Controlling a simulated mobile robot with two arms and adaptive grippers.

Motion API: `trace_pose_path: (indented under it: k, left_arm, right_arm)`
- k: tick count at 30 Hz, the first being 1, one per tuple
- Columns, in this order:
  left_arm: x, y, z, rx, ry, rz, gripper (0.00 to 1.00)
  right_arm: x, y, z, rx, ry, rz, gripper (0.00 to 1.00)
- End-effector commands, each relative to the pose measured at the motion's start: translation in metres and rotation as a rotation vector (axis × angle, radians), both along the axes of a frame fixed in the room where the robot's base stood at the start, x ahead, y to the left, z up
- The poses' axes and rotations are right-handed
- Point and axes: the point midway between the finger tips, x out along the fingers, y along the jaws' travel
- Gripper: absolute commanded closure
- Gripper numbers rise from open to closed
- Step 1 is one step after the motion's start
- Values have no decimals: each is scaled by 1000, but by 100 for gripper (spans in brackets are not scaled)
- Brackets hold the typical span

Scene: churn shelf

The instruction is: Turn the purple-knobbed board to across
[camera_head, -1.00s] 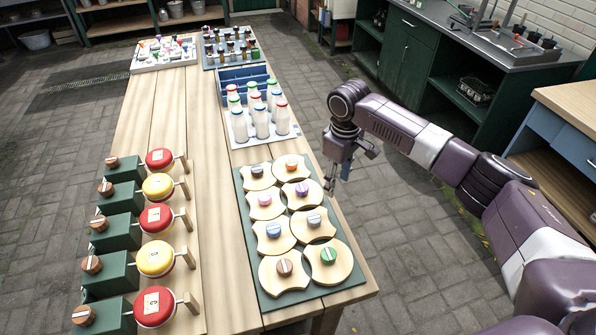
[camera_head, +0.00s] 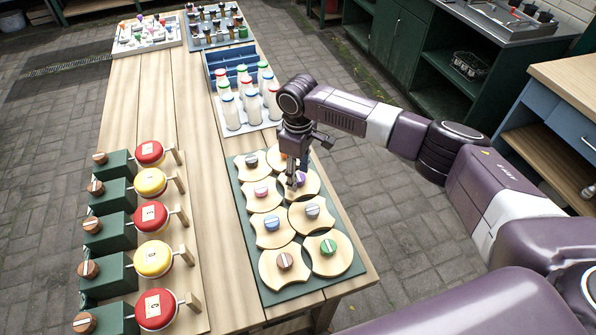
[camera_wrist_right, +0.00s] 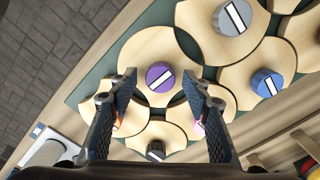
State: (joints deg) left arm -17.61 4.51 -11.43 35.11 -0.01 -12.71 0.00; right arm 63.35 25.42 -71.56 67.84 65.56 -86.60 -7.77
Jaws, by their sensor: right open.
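The purple-knobbed board (camera_head: 312,187) is a round pale wooden piece with scooped sides, in the right column of the dark green base panel (camera_head: 240,192), second from the back. Its purple knob (camera_wrist_right: 160,77) carries a white bar, slanted in the right wrist view. My right gripper (camera_head: 292,184) is open and points down over this board, partly hiding it in the head view. In the right wrist view the knob shows between the two open fingers, near their tips. I cannot tell whether the fingers are down beside the knob or still above it. My left gripper is not in view.
Neighbouring boards with grey (camera_head: 312,211), pink (camera_head: 261,191), blue and orange knobs lie close around it. White bottles (camera_head: 231,112) stand behind on a tray. Red and yellow discs (camera_head: 152,182) on green blocks line the table's left side. Bare tabletop lies between.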

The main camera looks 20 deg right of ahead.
Motion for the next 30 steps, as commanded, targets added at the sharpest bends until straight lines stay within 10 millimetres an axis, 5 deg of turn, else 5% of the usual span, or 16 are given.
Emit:
trace_pose_path:
  k: [7,18,30]
  left_arm:
    - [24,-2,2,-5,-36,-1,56]
    - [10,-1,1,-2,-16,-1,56]
    - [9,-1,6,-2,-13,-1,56]
  right_arm:
    - [0,0,-1,0,0,0,57]
    - [0,0,-1,1,-1,-1,97]
    - [0,0,0,2,0,80,98]
